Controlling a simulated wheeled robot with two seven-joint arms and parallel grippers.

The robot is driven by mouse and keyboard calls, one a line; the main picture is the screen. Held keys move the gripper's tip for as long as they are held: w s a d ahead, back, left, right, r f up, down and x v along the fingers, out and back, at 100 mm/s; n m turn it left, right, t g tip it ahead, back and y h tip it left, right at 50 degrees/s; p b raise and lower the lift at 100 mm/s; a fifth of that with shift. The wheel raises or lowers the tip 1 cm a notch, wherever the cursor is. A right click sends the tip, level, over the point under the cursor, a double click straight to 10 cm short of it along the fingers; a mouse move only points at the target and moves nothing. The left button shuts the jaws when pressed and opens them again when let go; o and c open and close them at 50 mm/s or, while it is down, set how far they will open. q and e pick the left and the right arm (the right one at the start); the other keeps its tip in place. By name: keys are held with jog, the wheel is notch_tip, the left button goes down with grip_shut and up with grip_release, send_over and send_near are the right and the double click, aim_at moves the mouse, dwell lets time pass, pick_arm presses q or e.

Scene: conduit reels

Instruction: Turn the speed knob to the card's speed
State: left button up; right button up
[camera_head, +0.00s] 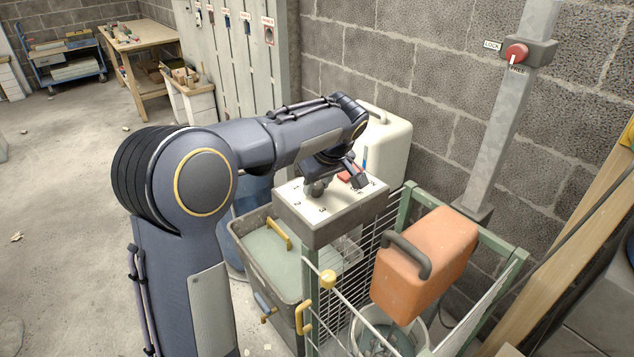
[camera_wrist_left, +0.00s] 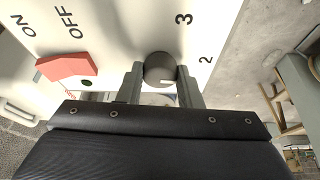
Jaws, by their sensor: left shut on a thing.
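The speed knob (camera_wrist_left: 159,68) is a round dark grey knob on the white top of the control box (camera_head: 340,210). My left gripper (camera_head: 318,186) reaches down over the box and is shut on the knob. In the left wrist view, its two fingers (camera_wrist_left: 161,84) sit on either side of the knob. A short white mark shows on the knob's near side; I cannot tell which number it points to. The numbers 3 and 2 are printed beside it, and 1 also shows in the head view. I cannot make out a speed card. My right gripper is not in view.
A red switch (camera_wrist_left: 66,67) marked ON and OFF sits beside the knob. An orange canister (camera_head: 436,265) and a grey tub (camera_head: 242,250) are close to the box. A white canister (camera_head: 390,135) stands behind. A red LOCK/FREE knob (camera_head: 516,54) is on the post.

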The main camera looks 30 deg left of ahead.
pick_arm(q)
jog(key=shift+n, duration=0.6)
jog(key=o, duration=1)
jog(key=shift+g, duration=0.3)
jog(key=v, duration=0.8)
jog(key=shift+f, duration=0.1)
